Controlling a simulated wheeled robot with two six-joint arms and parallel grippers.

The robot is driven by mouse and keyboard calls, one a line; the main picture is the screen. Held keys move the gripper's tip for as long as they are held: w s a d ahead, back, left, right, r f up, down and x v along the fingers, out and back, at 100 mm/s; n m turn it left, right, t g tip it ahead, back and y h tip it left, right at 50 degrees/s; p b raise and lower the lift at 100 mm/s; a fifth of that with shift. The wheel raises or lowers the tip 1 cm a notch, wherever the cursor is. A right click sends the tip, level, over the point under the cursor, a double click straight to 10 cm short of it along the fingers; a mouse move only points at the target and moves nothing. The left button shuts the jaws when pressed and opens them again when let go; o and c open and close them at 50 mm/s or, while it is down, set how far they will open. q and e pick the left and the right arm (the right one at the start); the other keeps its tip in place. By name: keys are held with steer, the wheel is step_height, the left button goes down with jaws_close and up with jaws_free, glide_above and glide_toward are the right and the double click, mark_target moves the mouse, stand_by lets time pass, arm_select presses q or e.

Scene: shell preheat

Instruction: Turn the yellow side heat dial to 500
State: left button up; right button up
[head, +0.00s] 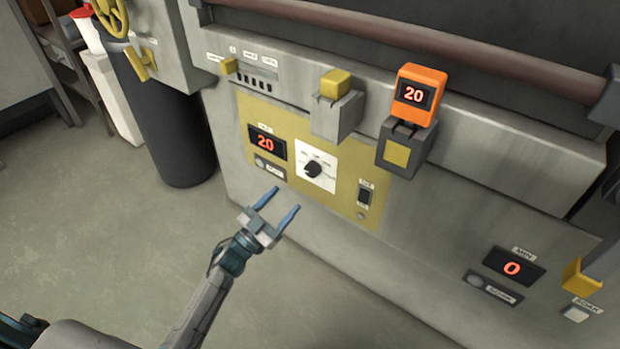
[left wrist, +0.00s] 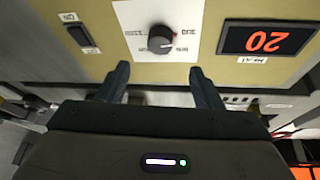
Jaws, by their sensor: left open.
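The black heat dial (head: 313,170) sits on a white square scale plate in the middle of the yellow panel (head: 240,110). A display reading 20 (head: 266,143) is left of it on the same panel. My left gripper (head: 286,198) is open and empty, apart from the panel, below and left of the dial in the head view. In the left wrist view, the dial (left wrist: 161,40) shows ahead, just beyond the two fingertips (left wrist: 160,68), and the display (left wrist: 266,39) is to its right. The small scale marks are too blurred to read. My right gripper is not in view.
A black switch (head: 364,194) sits right of the dial. Above the panel, a yellow-topped block (head: 335,84) and an orange unit reading 20 (head: 414,96) stick out. A display reading 0 (head: 513,267) is lower right.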

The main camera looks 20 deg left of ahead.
mark_target(309, 173)
arm_select(q)
steer(key=x, duration=0.9)
steer(key=shift+w+d+r, duration=0.1)
steer(key=shift+w, duration=0.15)
steer(key=shift+p, duration=0.3)
steer(key=c, duration=1)
